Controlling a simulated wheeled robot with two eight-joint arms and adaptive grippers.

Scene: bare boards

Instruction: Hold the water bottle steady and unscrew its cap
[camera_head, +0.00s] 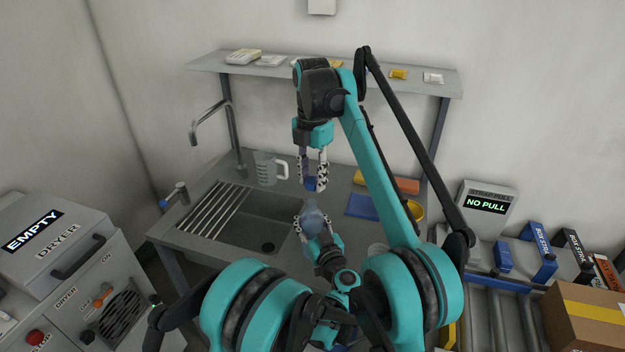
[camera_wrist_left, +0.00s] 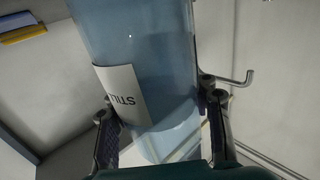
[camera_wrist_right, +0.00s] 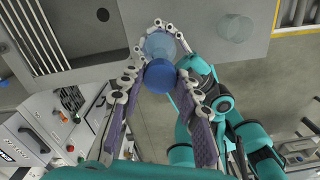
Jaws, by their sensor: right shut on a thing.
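In the left wrist view the bottle (camera_wrist_left: 135,50) fills the middle, with a white "STILL" label and a finger against each side. My right gripper (camera_head: 312,182) points down above the bottle, shut on the blue cap (camera_head: 311,184). In the right wrist view the cap (camera_wrist_right: 160,75) is between its fingertips, with the bottle (camera_wrist_right: 160,45) beyond it. In the head view a small gap seems to show between cap and bottle.
The sink (camera_head: 245,222) and drying ribs lie to the left. A measuring jug (camera_head: 265,168) stands behind. A shelf (camera_head: 440,87) runs along the back wall.

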